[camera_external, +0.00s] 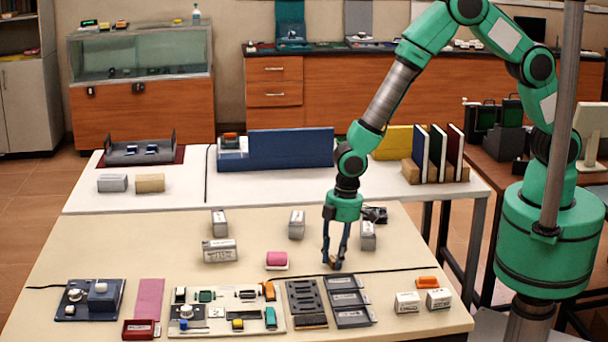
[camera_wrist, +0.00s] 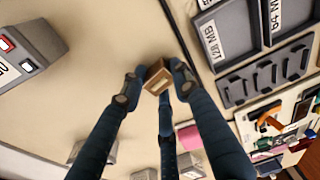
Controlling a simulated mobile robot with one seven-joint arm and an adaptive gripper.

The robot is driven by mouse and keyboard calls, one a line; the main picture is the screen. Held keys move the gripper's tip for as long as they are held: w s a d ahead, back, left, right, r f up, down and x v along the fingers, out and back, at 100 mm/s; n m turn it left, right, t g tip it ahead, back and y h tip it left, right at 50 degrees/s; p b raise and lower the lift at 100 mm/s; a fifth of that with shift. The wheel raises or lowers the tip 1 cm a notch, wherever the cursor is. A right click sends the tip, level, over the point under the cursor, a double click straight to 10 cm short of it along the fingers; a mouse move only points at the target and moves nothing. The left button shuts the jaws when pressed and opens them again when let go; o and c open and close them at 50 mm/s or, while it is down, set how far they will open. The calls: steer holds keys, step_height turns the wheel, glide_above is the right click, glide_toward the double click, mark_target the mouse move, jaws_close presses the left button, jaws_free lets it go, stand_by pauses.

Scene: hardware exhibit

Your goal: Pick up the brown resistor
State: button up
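The brown resistor (camera_wrist: 158,77) is a small brown block with a pale face, seen between my fingertips in the wrist view. My gripper (camera_wrist: 155,80) has its dark blue fingers closed against the sides of the block. In the external view my gripper (camera_external: 336,264) points straight down, low over the beige table, with its fingertips close together. The block is mostly hidden by the fingers there. I cannot tell whether it touches the table or is slightly above it.
Grey blocks, including one at the right (camera_external: 368,236), stand behind my gripper. Dark trays (camera_external: 348,302) and a component board (camera_external: 228,323) lie in front. White blocks (camera_external: 439,299) sit front right.

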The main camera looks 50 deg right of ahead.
steer(key=shift+c, duration=0.8)
steer(key=shift+r, duration=0.1)
jaws_close()
steer(key=shift+r, duration=0.5)
steer(key=shift+s+d+r+p, duration=0.15)
steer(key=shift+r+p, duration=0.15)
steer(key=shift+r, duration=0.35)
steer(key=shift+s+d+r+p, duration=0.15)
steer(key=shift+r+p, duration=0.15)
steer(key=shift+r, duration=0.3)
steer(key=s+d, duration=0.3)
steer(key=s+d+p, duration=0.1)
steer(key=s+d, duration=0.3)
steer(key=s+d+r, duration=0.1)
steer(key=s+d, duration=0.2)
steer(key=d, duration=0.1)
steer(key=shift+s+r+p, duration=0.1)
steer(key=shift+s+p, duration=0.15)
steer(key=shift+p, duration=0.1)
